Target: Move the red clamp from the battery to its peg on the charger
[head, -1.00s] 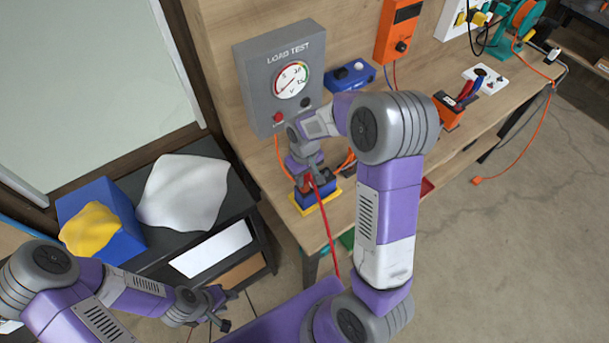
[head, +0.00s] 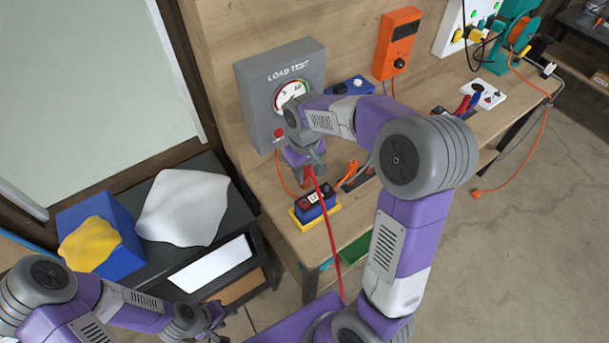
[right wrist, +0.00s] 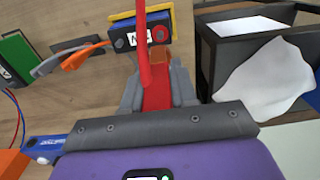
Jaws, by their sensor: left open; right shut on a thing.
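The red clamp (right wrist: 158,88) is between the fingers of my right gripper (right wrist: 158,98), with its red cable running up across the wrist view. The clamp (head: 308,175) also shows partly below my right gripper (head: 312,165) in the head view. The blue battery (head: 314,206) sits in a yellow tray at the bench's near left corner. The clamp appears apart from the battery, toward the wall. The battery (right wrist: 143,38) shows its terminals in the wrist view. An orange box with a dial (head: 399,42), apparently the charger, is on the back wall; its peg cannot be made out. My left gripper (head: 222,322) is open and empty, low at left.
A grey load test box (head: 255,110) stands behind the battery. Orange and grey clamps (head: 350,172) lie right of the battery. A blue device (head: 352,86) is at the wall. A dark cabinet (head: 240,210) with a white cloth (head: 183,207) stands at left.

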